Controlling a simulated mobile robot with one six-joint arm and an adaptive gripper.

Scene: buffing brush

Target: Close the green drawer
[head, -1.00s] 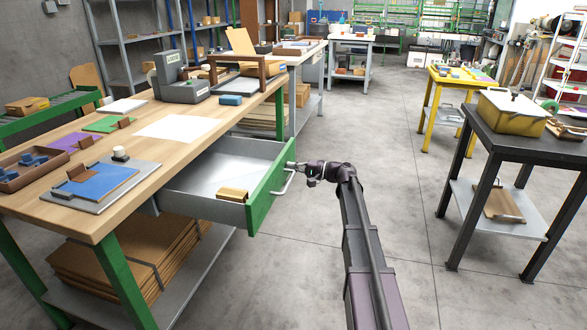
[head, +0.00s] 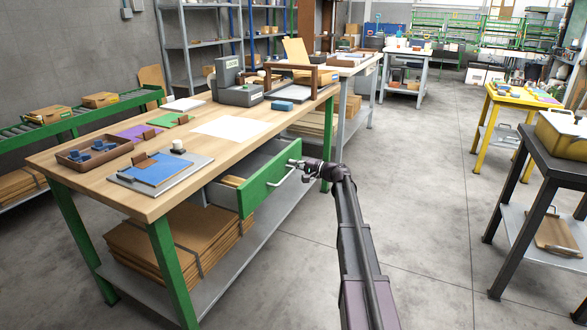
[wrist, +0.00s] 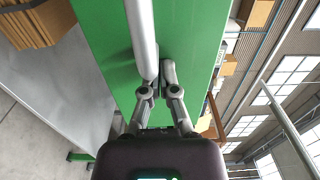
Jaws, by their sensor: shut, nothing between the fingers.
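The green drawer (head: 262,184) sits under the wooden-topped workbench and is partly open, with a narrow strip of its grey inside showing. A tan block (head: 233,181) lies in it, partly hidden by the drawer front. My gripper (head: 292,163) is at the far end of the drawer's pale metal handle (head: 282,180), close to the green front. In the wrist view, the shut fingers (wrist: 157,84) point at the green face (wrist: 100,45), right beside the handle bar (wrist: 141,35). Whether the fingertips touch the face or handle is unclear.
The workbench top (head: 225,153) holds trays, coloured mats and a grey machine. Cardboard (head: 175,240) is stacked on its lower shelf. A dark table (head: 560,150) with a yellow box stands at the right. The floor between is clear.

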